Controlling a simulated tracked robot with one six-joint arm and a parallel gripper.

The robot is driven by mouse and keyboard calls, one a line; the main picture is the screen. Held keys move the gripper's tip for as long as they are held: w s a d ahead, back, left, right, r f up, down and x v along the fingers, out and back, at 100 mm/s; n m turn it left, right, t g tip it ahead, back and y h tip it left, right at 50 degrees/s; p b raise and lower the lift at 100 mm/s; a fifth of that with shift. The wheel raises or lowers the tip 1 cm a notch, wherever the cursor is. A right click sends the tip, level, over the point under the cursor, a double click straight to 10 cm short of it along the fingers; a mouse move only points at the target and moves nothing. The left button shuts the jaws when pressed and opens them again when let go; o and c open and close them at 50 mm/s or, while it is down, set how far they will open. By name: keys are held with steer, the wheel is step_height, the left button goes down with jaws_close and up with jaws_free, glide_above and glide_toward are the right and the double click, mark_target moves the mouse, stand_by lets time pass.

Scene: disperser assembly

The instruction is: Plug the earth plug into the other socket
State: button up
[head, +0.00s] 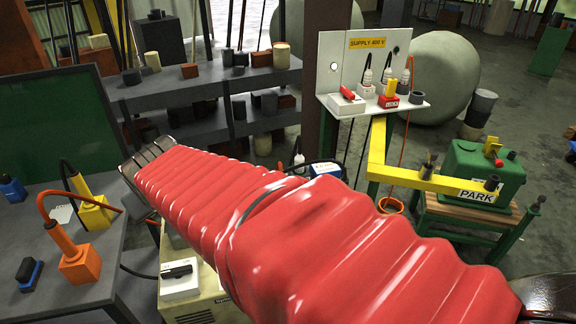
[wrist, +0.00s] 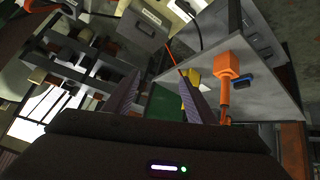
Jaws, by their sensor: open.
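No part is labelled as the earth plug, so I cannot tell which one it is. On the left table, an orange block (head: 80,266) has an orange plug and cable rising from it. A yellow block (head: 95,212) with a dark cable stands behind it. In the wrist view the orange block (wrist: 230,66) is right of my gripper (wrist: 160,84), and the yellow block (wrist: 187,100) is partly hidden by the right finger. My gripper is open, with nothing visible between its fingers. The supply board (head: 365,62) at the back carries several plugs and sockets, including a red one (head: 388,102).
The grey left table (head: 50,308) also holds a blue-black item (head: 29,272) and a blue block (head: 12,190). A green panel (head: 50,125) stands behind. Cluttered shelves (head: 200,88), a yellow rail (head: 400,177) and a green PARK box (head: 484,172) stand beyond my red-sleeved arm.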

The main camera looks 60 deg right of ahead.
steer(key=w+d+f+m+t+h, duration=0.1)
steer(key=w+d+f+h, duration=0.1)
steer(key=d, duration=1.4)
steer(key=w+d+f+m+t+h, duration=0.1)
steer(key=d+f+h, duration=0.15)
steer(key=d, duration=1.35)
steer(key=m+t, duration=0.2)
glide_toward(302, 161)
steer(key=w+d, duration=0.1)
steer(key=shift+w+d+f+y, duration=0.15)
steer(key=shift+d+f+y, duration=0.1)
steer(key=shift+f, duration=0.1)
steer(key=shift+x, duration=4.3)
steer(key=shift+w+r, duration=0.1)
steer(key=shift+w, duration=0.05)
